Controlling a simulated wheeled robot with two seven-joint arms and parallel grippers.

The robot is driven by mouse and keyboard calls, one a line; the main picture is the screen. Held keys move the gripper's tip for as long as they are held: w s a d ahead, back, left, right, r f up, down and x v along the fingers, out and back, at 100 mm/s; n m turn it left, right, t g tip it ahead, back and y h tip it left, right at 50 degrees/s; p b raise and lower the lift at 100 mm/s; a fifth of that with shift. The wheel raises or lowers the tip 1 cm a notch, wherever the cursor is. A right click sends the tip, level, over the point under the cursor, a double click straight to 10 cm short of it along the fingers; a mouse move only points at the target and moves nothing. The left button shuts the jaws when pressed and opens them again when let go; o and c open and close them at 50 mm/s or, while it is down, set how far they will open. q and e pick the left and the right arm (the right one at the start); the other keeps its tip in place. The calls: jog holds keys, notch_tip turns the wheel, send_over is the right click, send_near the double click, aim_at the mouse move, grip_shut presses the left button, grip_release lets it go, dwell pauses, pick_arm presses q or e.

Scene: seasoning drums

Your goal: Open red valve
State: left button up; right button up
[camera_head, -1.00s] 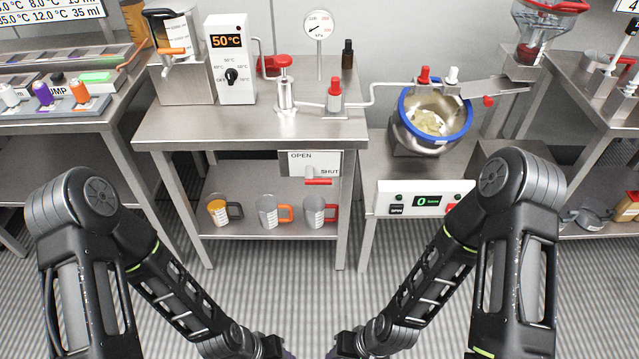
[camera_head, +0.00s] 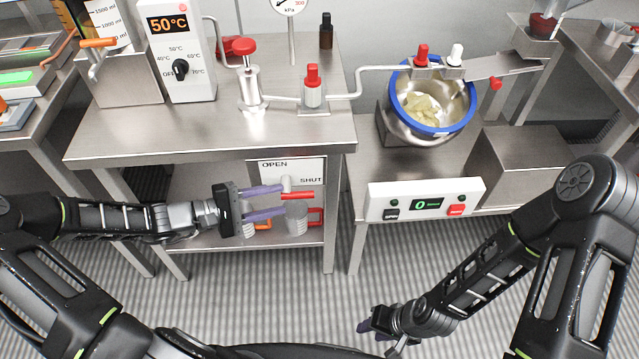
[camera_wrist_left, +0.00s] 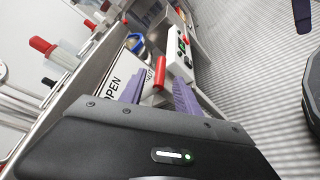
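The red valve handle (camera_head: 298,195) points sideways toward SHUT, below the OPEN/SHUT sign (camera_head: 291,170) on the bench's front. In the left wrist view the handle (camera_wrist_left: 160,73) appears between my purple fingers, near their tips. My left gripper (camera_head: 283,200) is open, with its fingertips close to the handle; I cannot tell whether they touch it. The left gripper also fills the bottom of the left wrist view (camera_wrist_left: 158,92). My right gripper (camera_head: 366,328) hangs low over the floor, away from the valve; its finger gap is not clear.
Measuring cups on the lower shelf, one of them a red-handled cup (camera_head: 297,220), are partly hidden behind my left gripper. A control panel (camera_head: 425,200) and a blue-rimmed drum (camera_head: 433,130) stand to the right. The floor in front is clear.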

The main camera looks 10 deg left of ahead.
aim_at(294, 197)
pick_arm(q)
jog(key=shift+d, duration=0.25)
jog(key=shift+a, duration=0.15)
jog(key=shift+x, duration=3.95)
jog(key=shift+c, duration=0.6)
jog(key=shift+s, duration=0.1)
grip_shut()
jog(key=shift+a+f, duration=0.1)
